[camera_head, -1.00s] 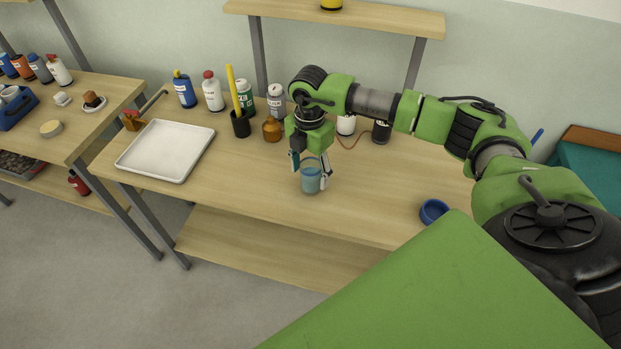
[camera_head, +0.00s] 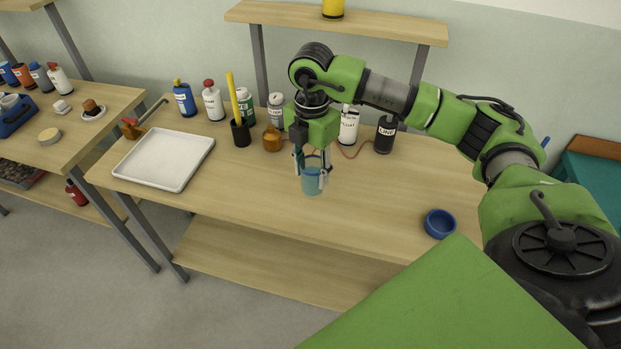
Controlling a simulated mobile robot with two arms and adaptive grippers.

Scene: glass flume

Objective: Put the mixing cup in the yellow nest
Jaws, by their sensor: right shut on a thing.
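The mixing cup (camera_head: 312,186), clear with a pale blue tint, is upright at the middle of the workbench. My right gripper (camera_head: 312,172) points down over it, shut on it with a finger on either side. I cannot tell whether the cup's base touches the bench top. No yellow nest can be made out on the bench. A yellow object (camera_head: 333,9) on the upper shelf is cut by the top edge of the view, and I cannot tell what it is. My left gripper is out of view.
A blue round holder (camera_head: 440,224) sits to the right on the bench (camera_head: 375,205). A white tray (camera_head: 165,158) lies at left. Bottles, an amber jar (camera_head: 272,139) and a black pot (camera_head: 240,133) line the back. Bare bench surrounds the cup.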

